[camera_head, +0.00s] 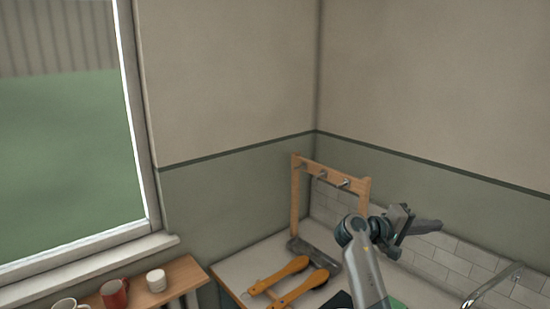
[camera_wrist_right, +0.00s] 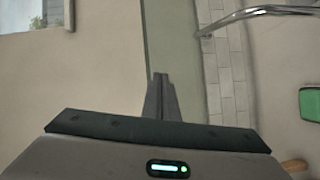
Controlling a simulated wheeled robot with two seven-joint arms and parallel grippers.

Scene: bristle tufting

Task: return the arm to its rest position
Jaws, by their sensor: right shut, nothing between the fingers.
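My right gripper (camera_head: 428,226) is raised above the counter in the head view, at the right of the wooden rack and apart from it. In the right wrist view its two fingers (camera_wrist_right: 160,95) are together with nothing between them. My right arm comes up from the bottom of the head view and hides part of the counter and the rack's right leg. My left gripper is not in view.
A wooden rack (camera_head: 331,171) with metal hooks stands in the corner. Wooden-handled tools (camera_head: 284,274) lie on the counter (camera_head: 240,266). A tap (camera_head: 493,284) arches at lower right. A red mug (camera_head: 114,294) and white cup (camera_head: 156,281) stand on a window-side shelf (camera_head: 185,274).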

